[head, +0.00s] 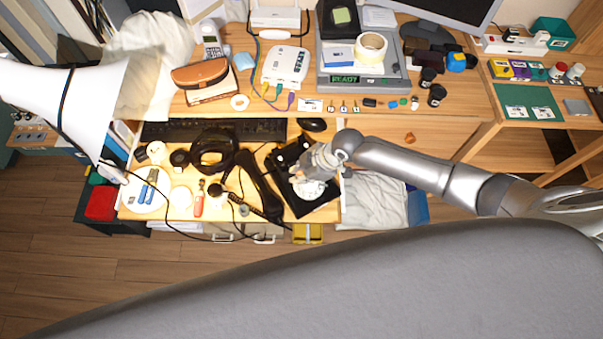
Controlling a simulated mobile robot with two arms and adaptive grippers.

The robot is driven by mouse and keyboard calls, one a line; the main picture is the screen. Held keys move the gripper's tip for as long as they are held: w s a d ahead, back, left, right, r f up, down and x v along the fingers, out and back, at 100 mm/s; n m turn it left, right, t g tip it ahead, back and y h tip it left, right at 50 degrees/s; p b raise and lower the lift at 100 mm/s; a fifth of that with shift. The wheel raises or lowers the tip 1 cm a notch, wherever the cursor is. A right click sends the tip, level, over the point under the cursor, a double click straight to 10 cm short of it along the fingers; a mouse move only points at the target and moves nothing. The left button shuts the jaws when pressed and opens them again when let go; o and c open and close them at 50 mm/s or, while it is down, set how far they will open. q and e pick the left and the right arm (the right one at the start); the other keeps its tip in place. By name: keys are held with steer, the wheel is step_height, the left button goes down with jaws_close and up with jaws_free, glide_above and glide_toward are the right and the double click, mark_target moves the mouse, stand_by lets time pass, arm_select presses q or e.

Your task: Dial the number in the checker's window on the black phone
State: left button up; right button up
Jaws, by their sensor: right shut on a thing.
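The black phone (318,206) stands on the pulled-out lower board, right of its middle. Its round white dial (309,189) faces up and is partly hidden by my right gripper (306,176). My right gripper is at the dial, with its jaws shut on it as far as I can tell; the fingertips are hard to make out. The black handset (262,188) lies off the phone, to its left, with its cord beside it. The checker (362,74) is a grey box at the back of the desk; its window (345,79) reads READY in green. My left gripper is out of view.
A mouse (312,125) lies behind the phone. A white lamp (70,95) hangs over the left side. Small items line the desk edge.

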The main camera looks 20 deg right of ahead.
steer(key=shift+w+d+r, duration=0.15)
steer(key=shift+w+d, duration=0.2)
steer(key=shift+w, duration=0.15)
steer(key=shift+w+d+r, duration=0.1)
steer(key=shift+w+d, duration=0.25)
steer(key=shift+d, duration=0.2)
steer(key=shift+w+d, duration=0.15)
steer(key=shift+d, duration=0.4)
steer(key=shift+d, duration=0.1)
